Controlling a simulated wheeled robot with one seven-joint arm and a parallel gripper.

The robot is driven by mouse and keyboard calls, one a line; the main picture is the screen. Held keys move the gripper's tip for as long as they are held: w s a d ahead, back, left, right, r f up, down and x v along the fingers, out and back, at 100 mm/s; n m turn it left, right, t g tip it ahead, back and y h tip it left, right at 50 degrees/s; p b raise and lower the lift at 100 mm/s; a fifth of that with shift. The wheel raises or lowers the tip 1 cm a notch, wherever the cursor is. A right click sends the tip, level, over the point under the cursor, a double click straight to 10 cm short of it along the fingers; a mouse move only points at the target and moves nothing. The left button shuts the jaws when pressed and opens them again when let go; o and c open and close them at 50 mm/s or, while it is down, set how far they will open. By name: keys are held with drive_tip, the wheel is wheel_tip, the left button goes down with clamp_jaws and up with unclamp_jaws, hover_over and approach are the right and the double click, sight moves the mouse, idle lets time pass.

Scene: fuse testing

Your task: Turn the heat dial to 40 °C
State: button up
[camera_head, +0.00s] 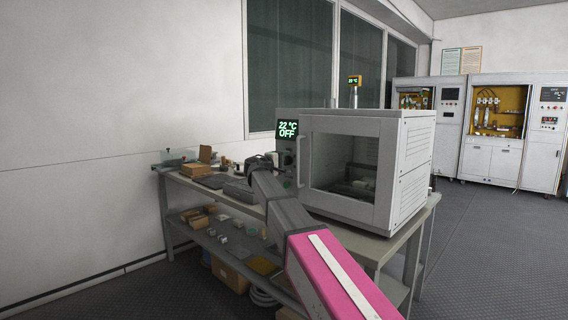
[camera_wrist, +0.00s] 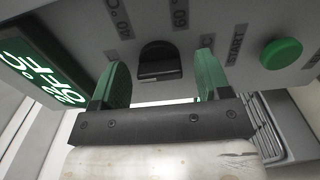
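The heat dial (camera_wrist: 158,62) is a dark knob on the grey panel in the wrist view, with printed labels around it, among them 40 °C and 60. My gripper (camera_wrist: 161,65) is open, its two green-padded fingers on either side of the dial with gaps to it. I cannot tell whether the fingertips touch the panel. The display (camera_wrist: 42,72) reads 22 °C OFF; it also shows in the head view (camera_head: 288,130). In the head view my arm reaches the oven's front panel, and the dial and fingertips are hidden or too small to tell.
A green button (camera_wrist: 281,53) beside a START label sits right of the dial. The white oven (camera_head: 405,165) stands on a grey workbench (camera_head: 385,248). Boxes and tools crowd the bench's left part. Open floor (camera_head: 480,245) lies to the right.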

drive_tip(key=c, duration=0.9)
drive_tip(key=shift+o, duration=0.2)
drive_tip(key=shift+m, duration=0.3)
drive_tip(key=m, duration=1.1)
drive_tip(key=o, duration=0.9)
